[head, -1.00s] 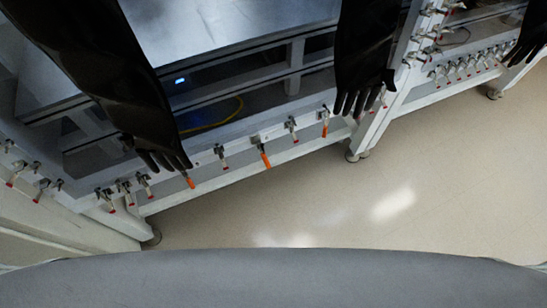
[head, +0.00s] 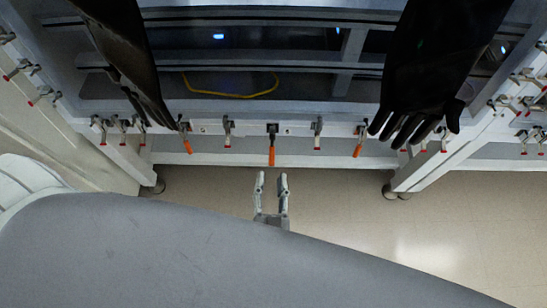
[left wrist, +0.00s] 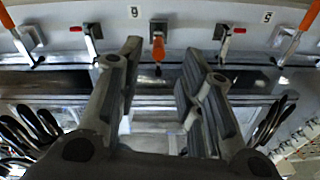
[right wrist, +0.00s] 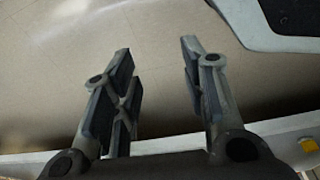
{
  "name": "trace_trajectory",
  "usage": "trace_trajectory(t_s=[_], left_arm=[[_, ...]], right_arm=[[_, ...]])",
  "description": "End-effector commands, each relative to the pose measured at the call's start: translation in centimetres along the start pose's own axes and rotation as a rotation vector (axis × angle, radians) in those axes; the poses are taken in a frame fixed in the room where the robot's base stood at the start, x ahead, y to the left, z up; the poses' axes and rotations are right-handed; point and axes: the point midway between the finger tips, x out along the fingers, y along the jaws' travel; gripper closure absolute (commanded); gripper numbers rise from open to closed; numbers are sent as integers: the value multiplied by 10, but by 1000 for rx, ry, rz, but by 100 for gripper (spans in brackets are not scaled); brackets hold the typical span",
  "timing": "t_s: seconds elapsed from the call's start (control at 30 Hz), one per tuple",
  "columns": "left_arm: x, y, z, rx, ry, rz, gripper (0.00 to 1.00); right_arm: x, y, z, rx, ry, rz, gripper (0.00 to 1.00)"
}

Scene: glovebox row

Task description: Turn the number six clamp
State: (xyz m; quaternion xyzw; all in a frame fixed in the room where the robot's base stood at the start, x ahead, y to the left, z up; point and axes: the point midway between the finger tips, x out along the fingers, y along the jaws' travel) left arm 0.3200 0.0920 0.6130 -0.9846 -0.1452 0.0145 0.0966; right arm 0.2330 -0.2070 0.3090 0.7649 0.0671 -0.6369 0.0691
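An orange-handled clamp (head: 272,150) hangs at the middle of the frame rail in the head view. In the left wrist view this orange handle (left wrist: 158,48) is ahead, beside a label (left wrist: 134,12) reading like a 9 or an upside-down 6. My left gripper (head: 271,178) is open and empty, just short of the handle in the head view, with its fingers either side of the handle's line. My right gripper (right wrist: 156,50) is open and empty in the right wrist view, with floor beyond it. It is out of the head view.
Red-tipped clamps (head: 227,130) (head: 318,132) flank the orange one, with orange handles (head: 186,142) (head: 359,145) farther out. Black gloves (head: 140,70) (head: 425,80) hang over the rail at left and right. A yellow cable (head: 230,94) lies behind the frame. Floor (head: 340,200) is clear.

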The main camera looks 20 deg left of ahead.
Motion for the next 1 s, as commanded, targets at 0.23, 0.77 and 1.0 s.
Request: trace_trajectory(t_s=[0.23,0.77,1.0], left_arm=[[47,0,-1,-1,5,1,65],[68,0,0,0,1,1,65],[68,0,0,0,1,2,96]], right_arm=[[-4,1,-5,1,4,1,60],[-8,1,-10,2,7,2,60],[-8,1,-10,2,7,2,60]])
